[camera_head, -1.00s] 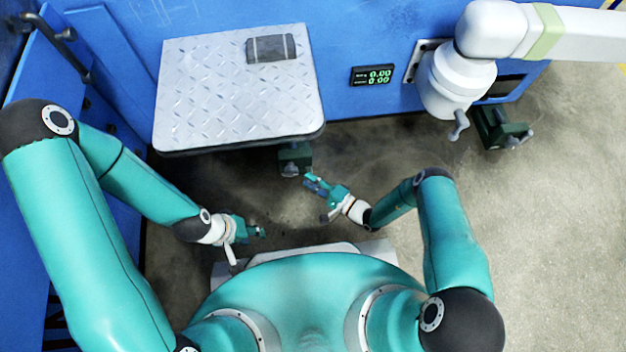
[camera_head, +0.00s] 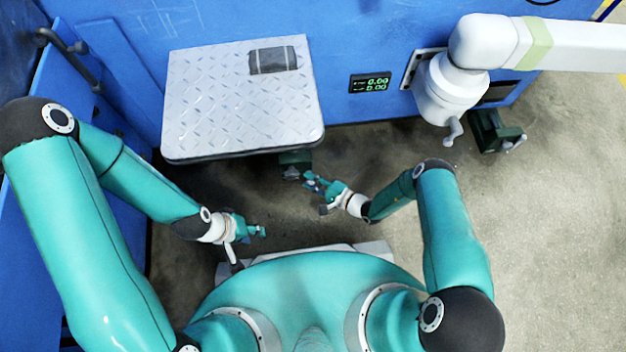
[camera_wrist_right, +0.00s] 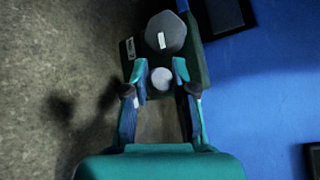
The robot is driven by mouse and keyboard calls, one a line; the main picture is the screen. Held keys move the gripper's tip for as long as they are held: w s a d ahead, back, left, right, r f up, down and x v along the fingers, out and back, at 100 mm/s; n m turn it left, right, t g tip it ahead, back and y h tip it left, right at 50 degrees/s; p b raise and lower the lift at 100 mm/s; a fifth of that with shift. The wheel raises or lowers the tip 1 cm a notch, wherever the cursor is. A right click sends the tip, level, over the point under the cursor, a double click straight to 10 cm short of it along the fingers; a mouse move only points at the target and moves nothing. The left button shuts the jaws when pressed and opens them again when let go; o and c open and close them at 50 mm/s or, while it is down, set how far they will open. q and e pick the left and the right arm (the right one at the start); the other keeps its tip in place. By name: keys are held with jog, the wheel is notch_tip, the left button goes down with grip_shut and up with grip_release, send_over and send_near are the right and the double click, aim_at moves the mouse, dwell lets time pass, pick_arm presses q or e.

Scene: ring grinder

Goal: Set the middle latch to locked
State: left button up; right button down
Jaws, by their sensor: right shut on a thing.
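The middle latch (camera_head: 293,158) is a dark green block low under the front edge of the metal plate table. In the right wrist view its green body (camera_wrist_right: 196,62) carries a grey hexagonal part (camera_wrist_right: 165,33) and a pale round handle end (camera_wrist_right: 161,78). My right gripper (camera_head: 310,181) is at the latch. In the right wrist view its fingers (camera_wrist_right: 160,84) are shut on the handle end, one on each side. The lock setting cannot be read. My left gripper (camera_head: 262,231) hangs away from the latch, apparently empty; its jaw opening is too small to tell.
The diamond-plate table (camera_head: 215,110) overhangs the latch, with a grey block (camera_head: 273,60) on top. A blue machine wall with a digital display (camera_head: 370,83) stands behind. Another green latch (camera_head: 496,131) is at right, near a white arm (camera_head: 452,85). The floor between is clear.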

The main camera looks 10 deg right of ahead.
jog(key=shift+w+r+m+g+h+p, duration=0.3)
jog(key=shift+w+r+m+g+p, duration=0.15)
jog(key=shift+w+r+p, duration=0.45)
jog(key=shift+w+r+m+g, duration=0.3)
jog(key=shift+m+g, duration=0.15)
jog(key=shift+g, duration=0.2)
jog(key=shift+f, duration=0.1)
jog(key=c, duration=0.9)
grip_release()
jog(key=shift+f, duration=0.1)
jog(key=shift+s, duration=0.1)
jog(key=shift+s+d+h, duration=0.1)
jog(key=shift+h, duration=0.2)
jog(key=v, duration=0.7)
jog(key=shift+d, duration=0.3)
jog(key=shift+s, duration=0.1)
jog(key=shift+c, duration=0.3)
